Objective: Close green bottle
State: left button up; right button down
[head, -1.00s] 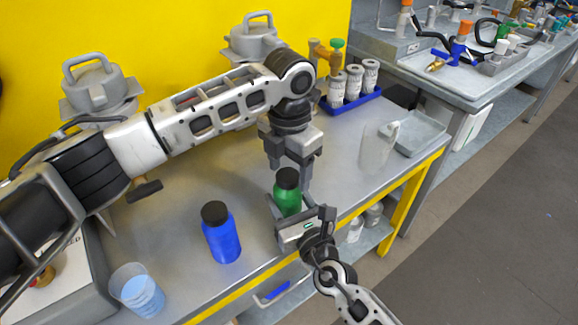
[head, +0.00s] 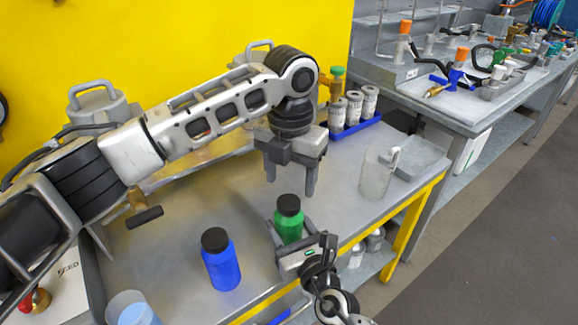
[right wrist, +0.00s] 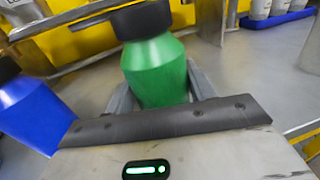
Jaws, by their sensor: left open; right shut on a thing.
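The green bottle (head: 289,222) stands upright near the table's front edge with a black cap (head: 288,204) on its top. It also shows in the right wrist view (right wrist: 157,72). My right gripper (head: 283,236) is shut on the bottle's body from the front, its fingers on either side. My left gripper (head: 291,186) points down just above and behind the cap. Its fingers are apart, empty and clear of the cap. I cannot tell how tightly the cap sits.
A blue bottle (head: 221,262) with a black cap stands left of the green one. A clear beaker (head: 376,174) and a metal tray (head: 420,158) are on the right. A blue rack (head: 355,127) with white containers is behind. A cup (head: 131,309) is front left.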

pick_arm(q)
jog(key=n, duration=0.7)
jog(key=shift+r+n, duration=0.25)
jog(key=shift+n, duration=0.15)
jog(key=n, duration=0.7)
jog(key=shift+r, duration=0.25)
jog(key=n, duration=0.7)
jog(key=shift+r+n, duration=0.2)
jog(key=shift+n, duration=0.2)
jog(key=n, duration=0.4)
jog(key=shift+r+n, duration=0.2)
jog(key=shift+n, duration=0.2)
jog(key=n, duration=0.5)
jog(key=shift+r, duration=0.15)
jog(key=n, duration=0.5)
jog(key=shift+a+r, duration=0.1)
jog(key=n, duration=0.4)
jog(key=shift+r+n, duration=0.15)
jog(key=shift+n, duration=0.25)
jog(key=n, duration=0.6)
jog(key=shift+s+r+n, duration=0.1)
jog(key=shift+r+n, duration=0.1)
jog(key=shift+n, duration=0.2)
